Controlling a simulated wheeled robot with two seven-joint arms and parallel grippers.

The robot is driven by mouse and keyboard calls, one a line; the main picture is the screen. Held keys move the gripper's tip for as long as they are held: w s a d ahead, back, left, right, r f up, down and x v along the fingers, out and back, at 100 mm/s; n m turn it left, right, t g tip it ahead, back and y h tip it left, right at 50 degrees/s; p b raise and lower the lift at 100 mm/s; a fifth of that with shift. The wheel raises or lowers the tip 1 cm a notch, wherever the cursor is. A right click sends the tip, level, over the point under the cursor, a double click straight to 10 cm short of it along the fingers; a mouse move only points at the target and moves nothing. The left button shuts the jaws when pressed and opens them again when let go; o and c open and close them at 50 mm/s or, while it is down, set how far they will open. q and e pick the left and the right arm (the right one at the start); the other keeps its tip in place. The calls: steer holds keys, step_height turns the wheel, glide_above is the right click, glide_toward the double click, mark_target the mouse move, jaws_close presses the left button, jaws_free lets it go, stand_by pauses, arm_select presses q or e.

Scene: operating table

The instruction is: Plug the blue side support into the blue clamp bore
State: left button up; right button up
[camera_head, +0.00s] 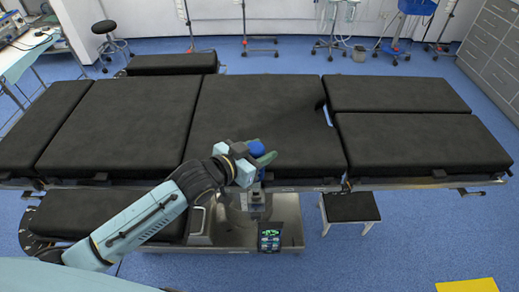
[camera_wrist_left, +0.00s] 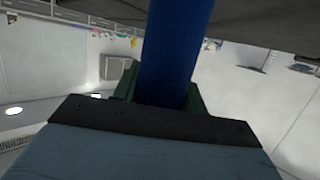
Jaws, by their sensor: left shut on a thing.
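My left gripper (camera_head: 262,158) is at the near edge of the operating table, around its middle. It is shut on the blue side support (camera_head: 256,147), of which only a small blue part shows in the head view. In the left wrist view the blue side support (camera_wrist_left: 176,50) is a thick blue post rising from between the green fingers (camera_wrist_left: 160,88) to the top of the picture. I cannot make out the blue clamp or its bore; the gripper and arm may hide it. My right gripper is in neither view.
The black padded operating table (camera_head: 100,125) spans the view, with a metal rail (camera_head: 405,182) along its near side. A metal table base with a small control panel (camera_head: 269,240) stands below the gripper. A black-topped step stool (camera_head: 350,207) is to the right.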

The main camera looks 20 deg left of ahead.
arm_select(q)
steer(key=shift+f+b, duration=0.45)
steer(key=shift+f, duration=1.15)
steer(key=o, duration=1.2)
steer(key=shift+s, duration=0.1)
steer(key=v, duration=1.3)
steer(key=shift+s+r+p, duration=0.1)
steer(key=shift+r+p, duration=0.1)
steer(key=shift+p, duration=0.1)
